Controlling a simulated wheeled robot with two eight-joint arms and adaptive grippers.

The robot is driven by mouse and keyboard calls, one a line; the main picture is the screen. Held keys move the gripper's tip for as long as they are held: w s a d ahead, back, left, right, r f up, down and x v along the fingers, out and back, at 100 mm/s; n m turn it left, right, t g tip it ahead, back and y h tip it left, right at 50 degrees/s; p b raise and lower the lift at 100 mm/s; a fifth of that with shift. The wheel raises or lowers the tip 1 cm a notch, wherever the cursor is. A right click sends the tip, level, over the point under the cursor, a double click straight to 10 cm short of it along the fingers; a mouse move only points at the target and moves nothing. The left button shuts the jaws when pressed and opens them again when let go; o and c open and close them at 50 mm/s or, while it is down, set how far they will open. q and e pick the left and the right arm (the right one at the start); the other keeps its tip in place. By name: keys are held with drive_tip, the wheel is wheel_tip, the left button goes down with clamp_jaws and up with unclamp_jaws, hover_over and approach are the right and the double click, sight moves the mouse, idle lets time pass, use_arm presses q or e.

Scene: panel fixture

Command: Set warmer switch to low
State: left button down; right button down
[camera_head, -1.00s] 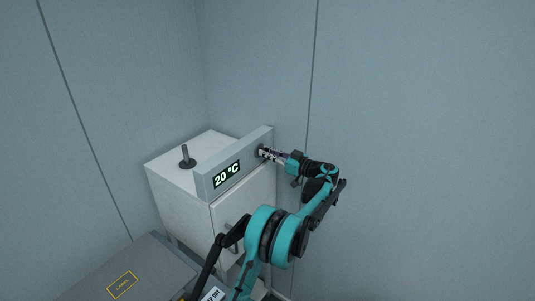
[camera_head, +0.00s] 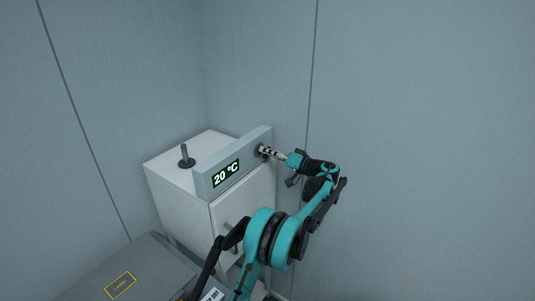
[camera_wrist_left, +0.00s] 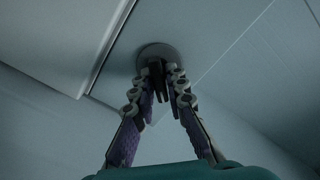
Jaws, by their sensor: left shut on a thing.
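The warmer is a white cabinet (camera_head: 178,197) with a pale control panel (camera_head: 205,184) along its top front. The panel's display (camera_head: 226,173) reads 20 °C. A dark round switch knob (camera_head: 260,149) is at the panel's right end, partly hidden by my left gripper (camera_head: 265,151). In the left wrist view the knob (camera_wrist_left: 158,49) is a round grey disc with a dark grip part. The fingertips of my left gripper (camera_wrist_left: 162,76) are shut on that dark part. Any low or high marks are too small to see. My right gripper is out of view.
A dark upright post (camera_head: 186,156) stands on the cabinet top. A door handle (camera_head: 233,242) is on the cabinet front behind my arm. A grey box (camera_head: 150,262) with a yellow label is at the lower left. Walls close in behind and to the right.

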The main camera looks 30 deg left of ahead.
use_arm(q)
drive_tip(key=shift+m, duration=1.6)
drive_tip(key=c, duration=1.6)
unclamp_jaws()
drive_tip(key=shift+w, duration=0.1)
drive_tip(key=shift+d, duration=0.1)
drive_tip(key=s+d, duration=0.1)
drive_tip(key=d, duration=1)
drive_tip(key=shift+d, duration=0.4)
drive_tip(key=shift+s+a, duration=0.1)
